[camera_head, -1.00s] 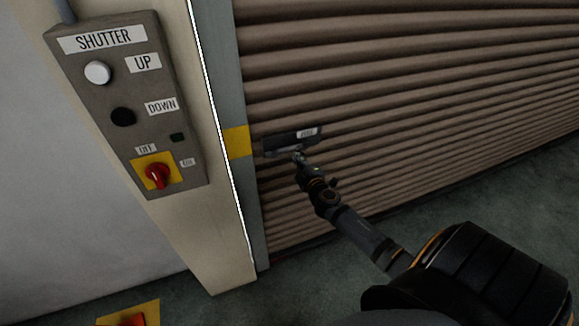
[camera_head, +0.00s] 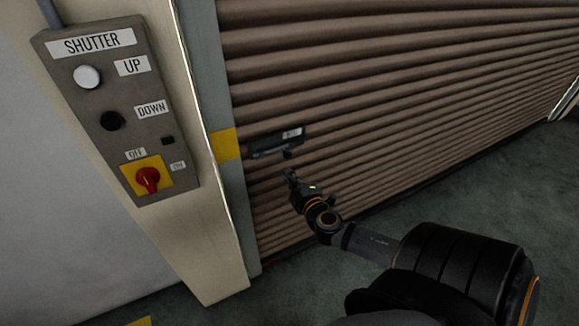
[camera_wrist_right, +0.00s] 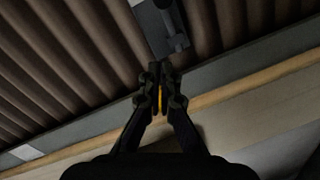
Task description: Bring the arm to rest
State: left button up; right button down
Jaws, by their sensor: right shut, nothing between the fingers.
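My right gripper (camera_head: 291,176) is shut and empty in front of the closed brown shutter (camera_head: 400,80). In the head view it is just below the dark latch box (camera_head: 275,143) on the shutter, apart from it. In the right wrist view the shut fingers (camera_wrist_right: 160,72) meet at the middle, and the grey latch (camera_wrist_right: 172,28) with its small knob is beyond them. My right arm (camera_head: 370,243) reaches in from the lower right. My left gripper is not in view.
A grey control box (camera_head: 115,110) marked SHUTTER is on the cream post (camera_head: 205,235) at left. It has a white UP button (camera_head: 87,77), a black DOWN button (camera_head: 113,120) and a red switch (camera_head: 147,179). Green floor (camera_head: 480,190) is open at right.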

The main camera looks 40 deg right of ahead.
jog(key=s+d+f+m+g, duration=0.2)
jog(key=s+f+g, duration=0.15)
jog(key=f, duration=0.65)
jog(key=s+d+f+m+g, duration=0.1)
jog(key=s+d+f+g, duration=0.3)
jog(key=f, duration=0.6)
jog(key=s+d+f+m+g, duration=0.15)
jog(key=s+f, duration=0.35)
jog(key=f, duration=0.6)
jog(key=s+a+f+m+g+y, duration=0.1)
jog(key=s+a+f+m+g, duration=0.1)
jog(key=s+a+f, duration=0.7)
jog(key=s+a+f+m+g+y, duration=0.2)
jog(key=s+a+f, duration=0.6)
jog(key=s+f, duration=0.4)
jog(key=s+m+g, duration=0.1)
jog(key=s+g, duration=0.1)
jog(key=s, duration=0.3)
jog(key=shift+s+a+y, duration=0.3)
jog(key=shift+a, duration=0.1)
